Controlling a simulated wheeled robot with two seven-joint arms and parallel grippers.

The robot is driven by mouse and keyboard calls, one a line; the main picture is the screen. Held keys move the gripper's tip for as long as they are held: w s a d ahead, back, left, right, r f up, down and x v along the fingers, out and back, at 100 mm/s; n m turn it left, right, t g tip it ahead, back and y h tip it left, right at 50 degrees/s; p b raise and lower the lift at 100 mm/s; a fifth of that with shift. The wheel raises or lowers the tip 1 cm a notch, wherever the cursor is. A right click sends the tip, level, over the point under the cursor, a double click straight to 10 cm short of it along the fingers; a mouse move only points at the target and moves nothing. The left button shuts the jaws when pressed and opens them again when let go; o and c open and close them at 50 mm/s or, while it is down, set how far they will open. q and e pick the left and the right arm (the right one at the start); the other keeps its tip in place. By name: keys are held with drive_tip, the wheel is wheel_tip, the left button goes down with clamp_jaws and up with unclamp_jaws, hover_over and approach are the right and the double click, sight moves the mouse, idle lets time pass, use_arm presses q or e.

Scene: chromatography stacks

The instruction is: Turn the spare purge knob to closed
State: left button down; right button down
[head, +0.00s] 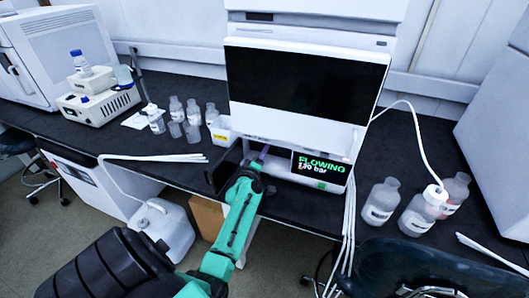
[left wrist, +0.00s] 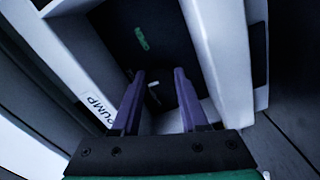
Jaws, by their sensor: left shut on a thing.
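My left gripper (head: 263,153) reaches into the dark recess low on the front of the white instrument stack (head: 288,128). In the left wrist view its two purple fingers (left wrist: 159,78) point into the recess, with a small dark knob (left wrist: 154,88) bearing a short white mark between their tips. The fingers are shut on this knob, whose outline is hard to make out. A green mark (left wrist: 141,38) shows further up on the dark panel, apart from the fingers. No label tells which knob is the spare one. My right gripper is not in view.
The screen (head: 320,170) beside the recess reads FLOWING and about 130 bar. A "PUMP" label (left wrist: 95,103) is on the white housing. Several bottles stand right on the black bench; white tubes hang at the stack's right. A white jug (head: 163,228) is on the floor.

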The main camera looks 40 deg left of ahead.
use_arm(q)
drive_tip(key=shift+n, duration=0.6)
drive_tip(key=shift+c, duration=2.2)
unclamp_jaws()
drive_tip(key=b+v, duration=0.1)
drive_tip(key=v, duration=1.3)
drive_tip(key=shift+s+d, duration=0.2)
drive_tip(key=shift+s, duration=0.1)
